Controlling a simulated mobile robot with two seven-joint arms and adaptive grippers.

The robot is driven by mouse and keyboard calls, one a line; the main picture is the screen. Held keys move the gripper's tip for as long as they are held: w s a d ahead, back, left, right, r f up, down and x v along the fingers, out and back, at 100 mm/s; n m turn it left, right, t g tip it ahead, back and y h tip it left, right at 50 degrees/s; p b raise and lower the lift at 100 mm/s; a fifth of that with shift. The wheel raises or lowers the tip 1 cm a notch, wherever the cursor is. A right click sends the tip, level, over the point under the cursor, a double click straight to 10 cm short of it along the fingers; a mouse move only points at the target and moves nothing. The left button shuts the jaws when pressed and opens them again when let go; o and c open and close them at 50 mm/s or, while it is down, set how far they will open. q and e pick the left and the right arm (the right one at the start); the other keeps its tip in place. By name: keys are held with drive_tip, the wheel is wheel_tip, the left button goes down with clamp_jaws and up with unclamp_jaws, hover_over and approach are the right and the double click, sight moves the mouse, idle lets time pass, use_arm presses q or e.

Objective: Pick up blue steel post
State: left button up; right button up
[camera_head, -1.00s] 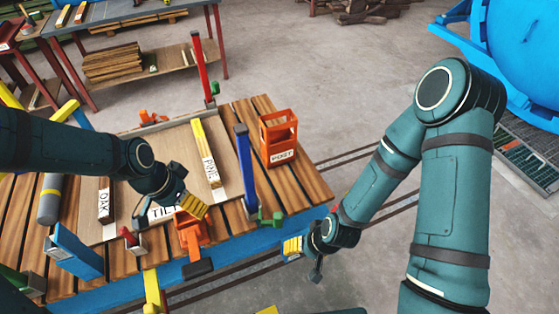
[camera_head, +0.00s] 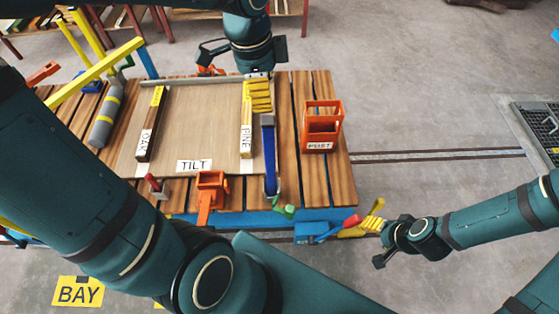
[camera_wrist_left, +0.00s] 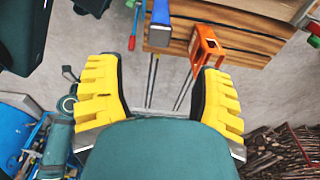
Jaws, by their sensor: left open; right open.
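The blue steel post (camera_head: 269,158) stands at the right part of the slatted table, beside the pale board marked PINE. In the left wrist view the post (camera_wrist_left: 160,14) shows near the top edge, beyond the fingertips. My left gripper (camera_head: 258,97) is above the far end of the PINE board, just behind the post's top in the picture. In its wrist view the left gripper's (camera_wrist_left: 158,80) yellow fingers are wide apart with nothing between them. My right gripper (camera_head: 372,221) is open and empty, off the table's front right corner.
An orange holder labelled POST (camera_head: 322,127) stands right of the post. An orange clamp (camera_head: 211,192) and a green clamp foot (camera_head: 284,211) are near the front edge. The OAK board (camera_head: 150,125) and a grey cylinder (camera_head: 106,115) are at the left.

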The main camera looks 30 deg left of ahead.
sight(269, 130)
use_arm(q)
drive_tip(key=f, duration=0.5)
drive_tip(key=f+b, duration=0.1)
drive_tip(key=f, duration=0.1)
drive_tip(key=shift+w+d+f, duration=0.15)
drive_tip(key=shift+d, duration=0.15)
wheel_tip(269, 130, down, 5)
drive_tip(key=shift+d+f+b, duration=0.1)
drive_tip(key=shift+b, duration=0.45)
clamp_jaws()
